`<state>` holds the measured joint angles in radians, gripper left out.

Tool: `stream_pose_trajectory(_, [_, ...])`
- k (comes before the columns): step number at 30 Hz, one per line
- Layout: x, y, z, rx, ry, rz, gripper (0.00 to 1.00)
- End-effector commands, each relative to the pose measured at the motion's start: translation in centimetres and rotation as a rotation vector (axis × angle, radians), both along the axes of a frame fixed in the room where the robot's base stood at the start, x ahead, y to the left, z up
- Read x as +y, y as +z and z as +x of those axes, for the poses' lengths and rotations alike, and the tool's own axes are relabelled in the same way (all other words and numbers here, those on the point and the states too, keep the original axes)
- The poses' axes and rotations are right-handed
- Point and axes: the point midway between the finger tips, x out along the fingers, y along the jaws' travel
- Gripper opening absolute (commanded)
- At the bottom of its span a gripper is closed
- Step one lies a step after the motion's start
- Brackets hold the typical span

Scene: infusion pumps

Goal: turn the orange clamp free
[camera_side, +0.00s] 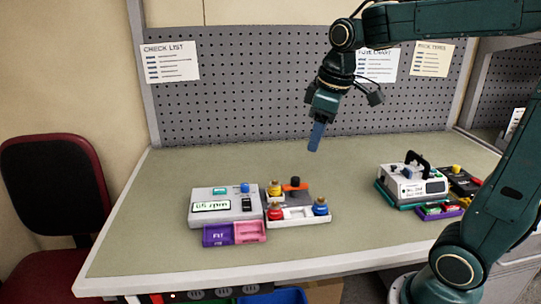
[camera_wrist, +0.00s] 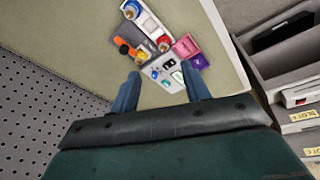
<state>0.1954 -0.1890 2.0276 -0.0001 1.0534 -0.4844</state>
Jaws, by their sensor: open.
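The orange clamp (camera_side: 295,184) is a small orange bar with a dark knob on top. It sits on a dark grey block at the back right of the left pump unit (camera_side: 222,207). The clamp also shows in the wrist view (camera_wrist: 122,45), near the top middle. My gripper (camera_side: 316,138) hangs above and behind the clamp, slightly to its right, well clear of it. Its two blue fingers (camera_wrist: 163,84) are apart with nothing between them. Beyond the fingertips, the wrist view shows the white pump body. The clamp's lower part is too small to make out.
Red and blue-capped bottles (camera_side: 320,207) stand in a white tray in front of the clamp. A yellow-capped bottle (camera_side: 273,188) is close at its left. Purple and pink bins (camera_side: 234,233) lie in front. A second pump (camera_side: 413,186) stands right. The table between is clear.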

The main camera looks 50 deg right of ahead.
Motion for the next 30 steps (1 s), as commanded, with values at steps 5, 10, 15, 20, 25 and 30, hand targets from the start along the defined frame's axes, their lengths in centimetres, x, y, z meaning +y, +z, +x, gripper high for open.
stream_pose_trajectory(5, [-2.4, -0.8, 3.4, 0.064, 0.061, -0.011, 0.47])
stream_pose_trajectory(10, [-4.9, -2.0, 6.2, 0.121, 0.125, -0.014, 0.47])
stream_pose_trajectory(15, [-7.6, -3.8, 8.8, 0.175, 0.190, -0.009, 0.47])
stream_pose_trajectory(20, [-10.0, -5.6, 10.7, 0.217, 0.246, 0.001, 0.47])
stream_pose_trajectory(25, [-11.5, -6.8, 11.8, 0.244, 0.284, 0.010, 0.47])
stream_pose_trajectory(30, [-12.0, -7.2, 12.1, 0.251, 0.299, 0.012, 0.47])
